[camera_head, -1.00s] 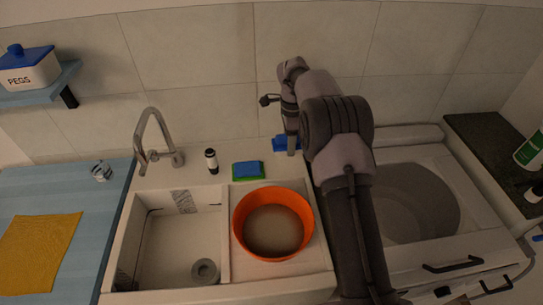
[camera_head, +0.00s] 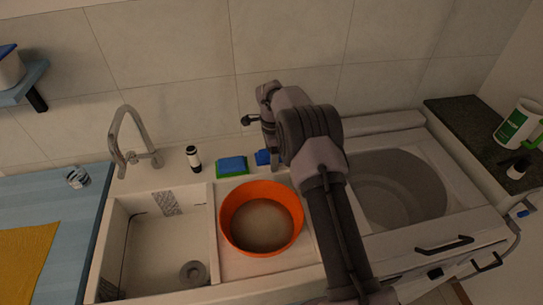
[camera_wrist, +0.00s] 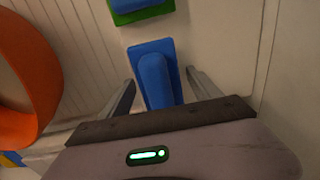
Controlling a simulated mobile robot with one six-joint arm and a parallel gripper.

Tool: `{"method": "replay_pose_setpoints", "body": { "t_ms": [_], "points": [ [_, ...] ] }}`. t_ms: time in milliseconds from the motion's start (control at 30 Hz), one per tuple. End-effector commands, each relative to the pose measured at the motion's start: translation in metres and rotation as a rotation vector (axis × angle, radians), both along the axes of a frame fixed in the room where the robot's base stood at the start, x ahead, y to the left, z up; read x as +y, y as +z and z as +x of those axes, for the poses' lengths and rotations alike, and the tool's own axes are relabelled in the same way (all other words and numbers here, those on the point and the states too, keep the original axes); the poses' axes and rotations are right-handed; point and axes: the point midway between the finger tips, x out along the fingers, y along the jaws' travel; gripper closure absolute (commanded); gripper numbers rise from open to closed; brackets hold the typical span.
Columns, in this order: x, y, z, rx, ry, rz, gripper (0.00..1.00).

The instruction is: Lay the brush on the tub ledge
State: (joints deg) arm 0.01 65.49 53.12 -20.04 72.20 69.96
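The blue brush (camera_head: 262,157) lies on the pale ledge behind the orange bowl, partly hidden by my gripper in the head view. In the wrist view the brush (camera_wrist: 155,75) shows as a flat blue block with a raised rounded part, lying between my fingers. My gripper (camera_wrist: 162,80) is open, one finger on each side of the brush, with gaps visible. In the head view my gripper (camera_head: 268,143) points down over the brush. The tub (camera_head: 395,190) is the round grey basin on the right, with a pale ledge (camera_head: 375,126) behind it.
A blue and green sponge (camera_head: 231,167) lies just left of the brush. An orange bowl (camera_head: 240,245) stands in front. A sink (camera_head: 135,240), tap (camera_head: 130,140) and small black-and-white bottle (camera_head: 193,158) are further left. A blue and yellow item (camera_wrist: 10,158) shows at the wrist view's corner.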

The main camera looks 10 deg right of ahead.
Motion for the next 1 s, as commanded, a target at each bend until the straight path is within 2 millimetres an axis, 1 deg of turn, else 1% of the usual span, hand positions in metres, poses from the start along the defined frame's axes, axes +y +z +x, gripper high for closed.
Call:
{"method": "replay_pose_setpoints", "body": {
  "t_ms": [233, 267, 367, 500, 600, 700, 833, 867, 933, 967, 1000],
  "points": [
    [0.000, 0.002, 0.000, 0.000, 0.000, 0.000, 0.28],
    [0.000, 0.005, 0.000, 0.000, 0.000, 0.000, 0.28],
    [0.000, 0.022, 0.001, -0.002, 0.000, 0.000, 0.28],
    [0.000, 0.065, 0.001, -0.004, -0.001, 0.000, 0.28],
    [0.000, 0.092, 0.001, -0.003, 0.000, 0.000, 0.28],
    [0.000, 0.111, 0.000, -0.001, -0.001, 0.000, 0.28],
    [0.000, 0.128, -0.001, -0.005, 0.007, 0.002, 0.28],
    [0.001, 0.136, -0.002, -0.011, 0.020, 0.003, 0.28],
    [0.003, 0.172, -0.012, -0.043, 0.087, 0.012, 0.28],
    [0.005, 0.193, -0.021, -0.063, 0.131, 0.017, 0.28],
    [0.007, 0.223, -0.037, -0.094, 0.202, 0.024, 0.28]
  ]
}}
